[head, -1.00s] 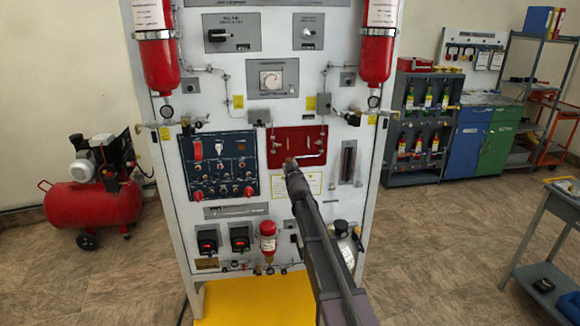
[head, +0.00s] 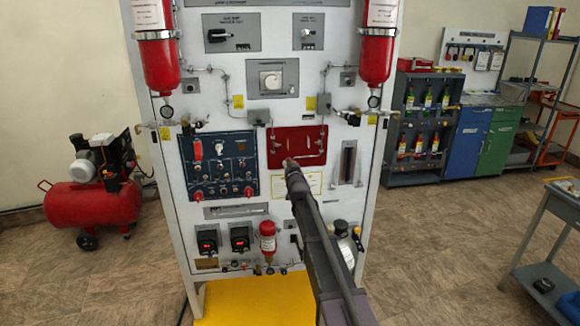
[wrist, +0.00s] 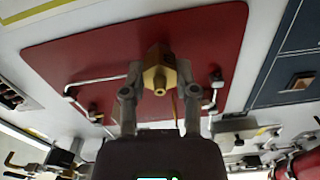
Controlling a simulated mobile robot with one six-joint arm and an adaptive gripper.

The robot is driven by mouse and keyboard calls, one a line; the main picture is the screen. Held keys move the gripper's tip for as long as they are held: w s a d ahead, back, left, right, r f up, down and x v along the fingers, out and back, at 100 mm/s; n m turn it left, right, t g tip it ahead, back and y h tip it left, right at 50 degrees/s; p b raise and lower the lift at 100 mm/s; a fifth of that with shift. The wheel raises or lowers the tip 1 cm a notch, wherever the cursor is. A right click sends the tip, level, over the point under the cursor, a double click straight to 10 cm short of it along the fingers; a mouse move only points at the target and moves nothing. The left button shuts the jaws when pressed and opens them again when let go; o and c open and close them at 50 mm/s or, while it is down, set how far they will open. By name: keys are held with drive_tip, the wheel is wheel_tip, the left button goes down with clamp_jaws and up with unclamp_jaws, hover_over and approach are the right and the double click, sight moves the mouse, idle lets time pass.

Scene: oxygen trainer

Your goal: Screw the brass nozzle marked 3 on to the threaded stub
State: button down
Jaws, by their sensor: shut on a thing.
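The brass nozzle (wrist: 160,76) sits between my two fingertips in the wrist view, its narrow tip facing the camera. My gripper (wrist: 160,84) is shut on it, one finger on each side. The nozzle is in front of the red panel (wrist: 90,56). No number is readable on it. The threaded stub cannot be made out; the nozzle and fingers hide the area behind them. In the head view, my gripper (head: 289,164) is at the lower part of the red panel (head: 310,135), and the nozzle is too small to tell.
Thin metal pipes (wrist: 95,82) run on the red panel on both sides of the gripper. A blue control panel (head: 220,165) with knobs is to the left. Red cylinders (head: 378,45) hang at the upper corners. A yellow platform (head: 240,300) is below.

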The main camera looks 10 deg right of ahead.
drive_tip(key=shift+w+r, duration=0.1)
drive_tip(key=shift+w, duration=0.05)
drive_tip(key=shift+m, duration=1.8)
drive_tip(key=shift+m, duration=1.7)
drive_tip(key=shift+m, duration=0.6)
drive_tip(key=shift+c, duration=1.9)
unclamp_jaws()
